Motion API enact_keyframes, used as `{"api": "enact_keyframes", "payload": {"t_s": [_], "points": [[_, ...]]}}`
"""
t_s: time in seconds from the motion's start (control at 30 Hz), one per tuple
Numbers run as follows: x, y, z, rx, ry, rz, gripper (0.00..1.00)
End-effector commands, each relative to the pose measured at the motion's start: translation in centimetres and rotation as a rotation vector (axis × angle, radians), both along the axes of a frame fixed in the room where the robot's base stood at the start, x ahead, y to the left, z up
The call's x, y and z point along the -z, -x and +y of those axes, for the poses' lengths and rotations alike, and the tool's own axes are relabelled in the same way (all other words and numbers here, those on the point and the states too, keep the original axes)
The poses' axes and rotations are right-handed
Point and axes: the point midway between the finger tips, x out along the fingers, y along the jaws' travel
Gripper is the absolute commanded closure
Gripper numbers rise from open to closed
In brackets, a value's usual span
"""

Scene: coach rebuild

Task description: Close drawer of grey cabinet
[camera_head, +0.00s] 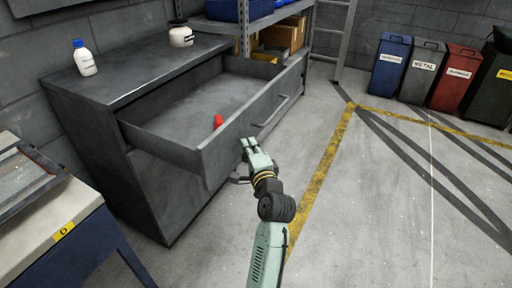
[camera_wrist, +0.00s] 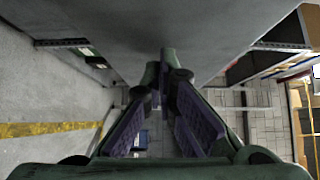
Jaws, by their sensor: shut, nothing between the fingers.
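The grey cabinet (camera_head: 92,112) stands against the wall in the head view, with its wide top drawer (camera_head: 262,118) pulled out. A small red object (camera_head: 218,121) lies inside the drawer near its front. In the wrist view my gripper (camera_wrist: 165,55) points at a grey surface (camera_wrist: 190,25) that fills the upper part. I cannot tell whether the fingertips touch it.
A white bottle (camera_head: 84,58) and a white jar (camera_head: 180,34) stand on the cabinet top. A worktable (camera_head: 75,195) is at the lower left. Shelving with boxes (camera_head: 284,36) and several bins (camera_head: 390,66) stand behind. The floor to the right is clear.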

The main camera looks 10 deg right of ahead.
Motion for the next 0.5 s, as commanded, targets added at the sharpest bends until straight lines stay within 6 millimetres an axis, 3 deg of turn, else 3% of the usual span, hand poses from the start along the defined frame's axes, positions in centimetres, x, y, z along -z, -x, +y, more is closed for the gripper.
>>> {"api": "enact_keyframes", "payload": {"t_s": [0.5], "points": [[-0.13,-0.50,0.85,-0.003,0.000,-0.001,1.00]]}}
